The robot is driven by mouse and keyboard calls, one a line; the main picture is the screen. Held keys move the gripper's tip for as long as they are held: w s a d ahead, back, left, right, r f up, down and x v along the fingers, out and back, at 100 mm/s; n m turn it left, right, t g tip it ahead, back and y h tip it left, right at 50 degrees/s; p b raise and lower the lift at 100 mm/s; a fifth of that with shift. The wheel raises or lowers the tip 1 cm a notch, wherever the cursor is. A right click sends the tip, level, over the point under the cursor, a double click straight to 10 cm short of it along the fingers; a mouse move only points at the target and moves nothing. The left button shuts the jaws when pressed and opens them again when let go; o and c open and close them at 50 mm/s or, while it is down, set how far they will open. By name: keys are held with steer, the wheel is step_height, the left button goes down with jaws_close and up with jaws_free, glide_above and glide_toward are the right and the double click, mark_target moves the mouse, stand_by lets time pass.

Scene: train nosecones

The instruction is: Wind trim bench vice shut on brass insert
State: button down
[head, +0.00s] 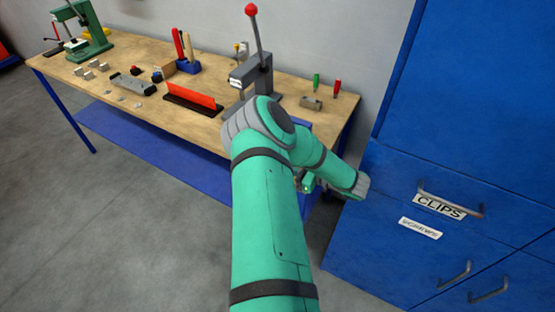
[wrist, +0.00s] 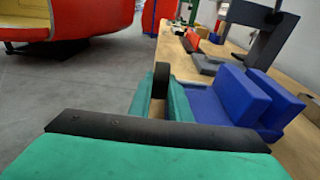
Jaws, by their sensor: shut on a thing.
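The blue bench vice (wrist: 236,95) is at the table's near end in the wrist view, its two upright blocks close together with a narrow gap. In the head view only a blue part of it (head: 300,126) shows behind my arm. My gripper (wrist: 160,98) is beside the vice, its green fingers shut on a dark upright piece (wrist: 161,78), which looks like the vice handle. In the head view my gripper is mostly hidden by my arm, low at the bench's front edge. I cannot make out the brass insert in either view.
A grey press with a red-knobbed lever (head: 252,72) stands on the wooden bench (head: 130,62) behind the vice. A red-orange strip (head: 193,96) and small tools lie along it. Blue drawers (head: 385,240) stand close at the right.

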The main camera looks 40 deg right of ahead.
steer(key=shift+t, duration=0.4)
steer(key=shift+f, duration=0.1)
steer(key=c, duration=1.6)
jaws_free()
steer(key=shift+y, duration=0.3)
steer(key=shift+c, duration=0.2)
steer(key=shift+v, duration=3.7)
